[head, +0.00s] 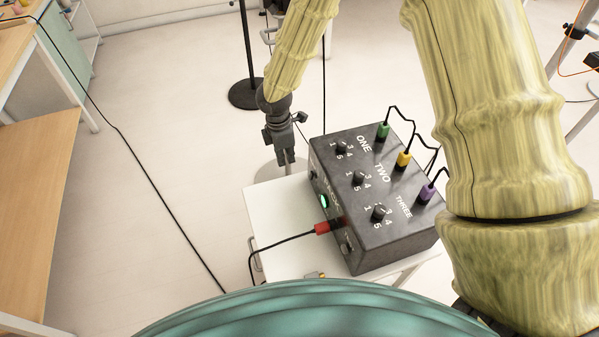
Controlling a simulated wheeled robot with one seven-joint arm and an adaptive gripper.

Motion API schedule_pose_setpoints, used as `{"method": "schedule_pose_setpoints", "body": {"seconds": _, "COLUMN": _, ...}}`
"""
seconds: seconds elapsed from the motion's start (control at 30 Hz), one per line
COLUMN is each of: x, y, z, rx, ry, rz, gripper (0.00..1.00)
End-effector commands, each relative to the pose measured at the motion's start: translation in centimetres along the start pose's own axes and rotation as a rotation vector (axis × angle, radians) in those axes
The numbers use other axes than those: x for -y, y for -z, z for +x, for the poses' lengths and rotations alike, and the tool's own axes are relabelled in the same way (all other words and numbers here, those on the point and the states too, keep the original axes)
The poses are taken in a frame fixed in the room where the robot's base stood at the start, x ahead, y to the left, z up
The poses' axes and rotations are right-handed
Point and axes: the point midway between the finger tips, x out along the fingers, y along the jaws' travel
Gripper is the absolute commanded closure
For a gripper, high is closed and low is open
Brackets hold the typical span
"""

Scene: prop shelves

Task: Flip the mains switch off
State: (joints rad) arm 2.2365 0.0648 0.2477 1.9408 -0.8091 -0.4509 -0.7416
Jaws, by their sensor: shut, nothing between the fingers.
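A dark grey control box (365,235) stands on a small white table. On its left side face is a small green-lit switch (324,201), beside a red plug (322,228) with a black cable. Whether the switch is on or off is hard to tell beyond its green glow. My gripper (286,160) is shut and empty, pointing down just beyond the far left corner of the box. It is apart from the switch, above and to the left of it in the picture.
The box top carries three knobs (359,179) and green, yellow (403,159) and purple plugs with black cables. The white table (262,215) has bare room left of the box. A black stand (244,95) is behind; a wooden desk (35,200) is at left.

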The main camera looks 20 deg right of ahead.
Motion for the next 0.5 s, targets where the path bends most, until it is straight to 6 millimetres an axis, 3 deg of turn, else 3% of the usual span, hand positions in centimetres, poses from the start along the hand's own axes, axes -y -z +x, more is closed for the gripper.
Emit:
{"method": "schedule_pose_setpoints", "body": {"seconds": 0.17, "x": 0.1, "y": 0.0, "z": 1.2, "rx": 0.001, "ry": 0.002, "rz": -0.001, "gripper": 1.0}}
{"method": "schedule_pose_setpoints", "body": {"seconds": 0.5, "x": 0.1, "y": 0.0, "z": 5.9, "rx": 0.001, "ry": 0.003, "rz": 0.0, "gripper": 1.0}}
